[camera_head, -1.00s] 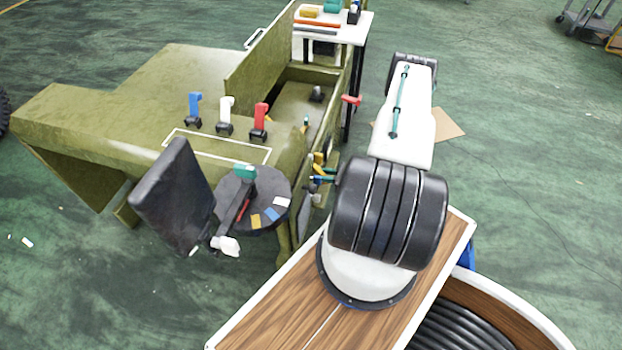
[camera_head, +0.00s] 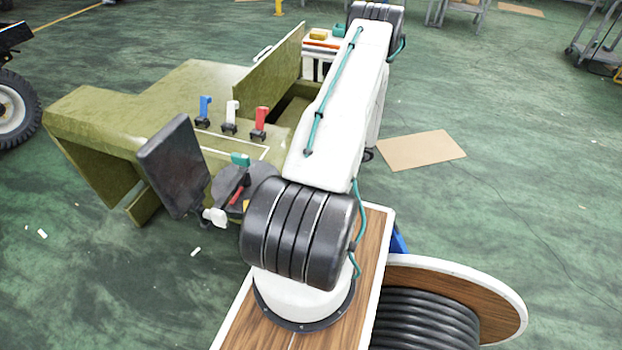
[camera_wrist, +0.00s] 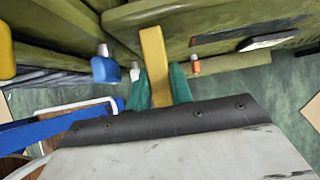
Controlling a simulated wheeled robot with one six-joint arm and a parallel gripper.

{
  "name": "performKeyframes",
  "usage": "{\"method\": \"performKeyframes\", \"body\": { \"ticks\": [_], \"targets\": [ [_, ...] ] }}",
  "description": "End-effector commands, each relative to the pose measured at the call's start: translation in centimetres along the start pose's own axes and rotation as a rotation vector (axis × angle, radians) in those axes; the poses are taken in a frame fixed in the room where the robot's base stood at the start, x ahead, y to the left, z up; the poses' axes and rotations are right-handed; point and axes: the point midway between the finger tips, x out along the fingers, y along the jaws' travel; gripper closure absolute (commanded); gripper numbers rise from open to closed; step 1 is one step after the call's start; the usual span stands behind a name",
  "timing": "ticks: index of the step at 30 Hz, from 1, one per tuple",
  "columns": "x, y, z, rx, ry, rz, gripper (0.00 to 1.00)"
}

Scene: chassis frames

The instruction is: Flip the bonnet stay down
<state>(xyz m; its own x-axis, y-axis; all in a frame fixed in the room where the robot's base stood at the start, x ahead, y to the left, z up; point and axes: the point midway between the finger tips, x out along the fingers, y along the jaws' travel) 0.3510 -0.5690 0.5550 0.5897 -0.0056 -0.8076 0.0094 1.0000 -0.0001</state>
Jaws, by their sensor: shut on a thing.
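In the wrist view, my gripper (camera_wrist: 162,90) has teal fingers closed on the two sides of a yellow bar (camera_wrist: 153,50). The bar runs up the picture from between the fingers to the olive bodywork. I cannot tell for sure that this bar is the bonnet stay. In the head view, the olive chassis (camera_head: 190,80) stands at left centre with a tilted olive panel (camera_head: 270,68) raised along it. My white arm reaches over its right side and hides my gripper and the bar there.
Blue (camera_head: 205,107), white (camera_head: 232,113) and red (camera_head: 261,119) levers stand on the chassis, near a dark seat back (camera_head: 172,165). The wrist view shows a blue knob (camera_wrist: 105,70) left of the bar. A cardboard sheet (camera_head: 420,150) lies on open floor at right.

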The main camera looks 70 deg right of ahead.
Motion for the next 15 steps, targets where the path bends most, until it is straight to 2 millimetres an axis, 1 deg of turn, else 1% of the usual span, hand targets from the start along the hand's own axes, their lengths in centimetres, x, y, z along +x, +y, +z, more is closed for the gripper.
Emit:
{"method": "performKeyframes", "body": {
  "ticks": [1, 6, 15],
  "targets": [
    [-0.38, -0.18, -0.24, 0.005, 0.021, -0.004, 1.00],
    [-1.00, -0.60, -0.57, 0.015, 0.069, -0.011, 1.00],
    [-1.23, -0.74, -0.66, 0.018, 0.091, -0.013, 1.00]
  ]
}}
